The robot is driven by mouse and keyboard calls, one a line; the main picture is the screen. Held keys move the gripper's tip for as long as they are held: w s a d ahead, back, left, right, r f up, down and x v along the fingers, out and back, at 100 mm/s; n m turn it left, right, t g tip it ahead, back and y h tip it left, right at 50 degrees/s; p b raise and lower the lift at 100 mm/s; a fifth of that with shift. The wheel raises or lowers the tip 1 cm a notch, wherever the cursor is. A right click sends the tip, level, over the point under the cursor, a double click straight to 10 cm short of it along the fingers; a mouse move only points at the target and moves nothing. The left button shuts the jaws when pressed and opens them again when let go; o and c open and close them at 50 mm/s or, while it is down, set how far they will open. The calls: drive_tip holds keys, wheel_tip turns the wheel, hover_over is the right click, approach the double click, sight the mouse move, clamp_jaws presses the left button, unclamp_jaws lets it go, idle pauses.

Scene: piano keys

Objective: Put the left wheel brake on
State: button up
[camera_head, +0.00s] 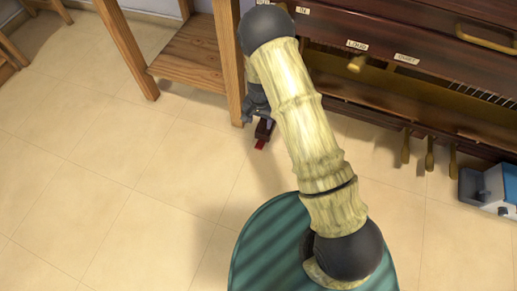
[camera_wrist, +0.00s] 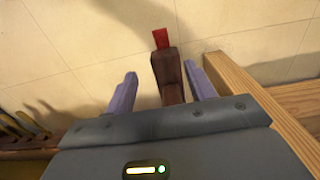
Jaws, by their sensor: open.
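The left wheel brake shows in the wrist view as a red tab (camera_wrist: 162,38) at the end of a brown foot (camera_wrist: 168,78). In the head view its red tab (camera_head: 260,144) sits low over the floor, near the piano's left end. My gripper (camera_wrist: 160,70) is open, with a purple finger on each side of the brown foot. The red tab extends beyond the fingertips. The right finger is closer to the foot than the left; contact cannot be told. In the head view my gripper (camera_head: 257,102) is partly hidden behind my arm.
The dark piano (camera_head: 400,95) stands at the upper right, with several brass pedals (camera_head: 430,155) below. A wooden table (camera_head: 195,50) has a leg close to my gripper's side. A blue and white box (camera_head: 490,188) lies at the right. The tiled floor (camera_head: 110,190) is clear at left.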

sight(259, 146)
drive_tip(key=shift+a+f, duration=0.1)
drive_tip(key=shift+f, duration=0.25)
drive_tip(key=shift+f, duration=0.1)
wheel_tip(259, 146, down, 17)
drive_tip(key=b, duration=1)
drive_tip(key=shift+f, duration=0.15)
drive_tip(key=c, duration=1)
